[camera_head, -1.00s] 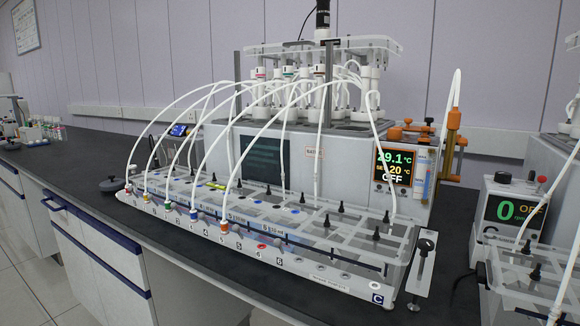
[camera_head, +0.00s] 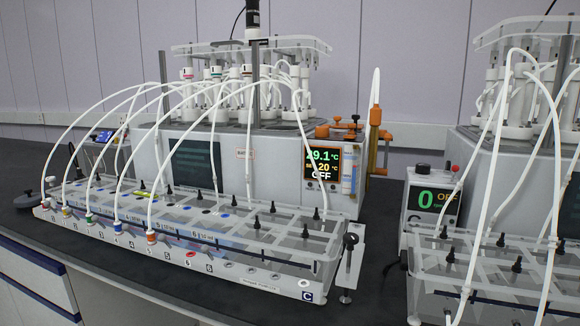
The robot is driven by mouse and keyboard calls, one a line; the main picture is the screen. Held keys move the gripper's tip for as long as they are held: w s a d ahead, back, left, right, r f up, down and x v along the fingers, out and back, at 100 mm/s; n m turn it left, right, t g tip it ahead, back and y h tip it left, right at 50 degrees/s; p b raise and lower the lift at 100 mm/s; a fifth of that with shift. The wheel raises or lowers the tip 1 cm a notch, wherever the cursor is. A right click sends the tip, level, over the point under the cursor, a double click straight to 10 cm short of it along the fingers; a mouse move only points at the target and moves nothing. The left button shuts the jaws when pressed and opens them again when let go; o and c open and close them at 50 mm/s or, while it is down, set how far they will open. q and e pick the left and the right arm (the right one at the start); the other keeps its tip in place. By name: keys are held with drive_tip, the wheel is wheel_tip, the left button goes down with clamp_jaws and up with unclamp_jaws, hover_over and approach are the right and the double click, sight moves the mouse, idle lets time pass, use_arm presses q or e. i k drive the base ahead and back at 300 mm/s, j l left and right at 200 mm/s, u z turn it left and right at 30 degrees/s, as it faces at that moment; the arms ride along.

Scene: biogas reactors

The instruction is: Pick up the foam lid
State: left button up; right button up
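A small dark grey, round, lid-like piece with a knob (camera_head: 28,198) lies on the dark bench at the far left, beside the end of the clear rack. I cannot tell whether it is the foam lid. No other piece that is clearly a foam lid can be made out. The reactor unit (camera_head: 270,165) stands behind the rack, with white-capped bottles (camera_head: 215,92) on top under a clear plate. Neither of my grippers is in view.
The clear rack (camera_head: 190,235) with white tubes and coloured fittings runs along the bench's front edge. A control box reading 0 (camera_head: 435,200) and a second rack (camera_head: 490,265) stand at right. Bare bench (camera_head: 375,255) shows between the racks.

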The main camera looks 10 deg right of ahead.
sight(30, 201)
drive_tip(key=i+j+z, duration=0.1)
drive_tip(key=i, duration=0.15)
drive_tip(key=i+j+z, duration=0.1)
drive_tip(key=j+z, duration=0.7)
drive_tip(key=i+l, duration=0.05)
drive_tip(key=l, duration=0.05)
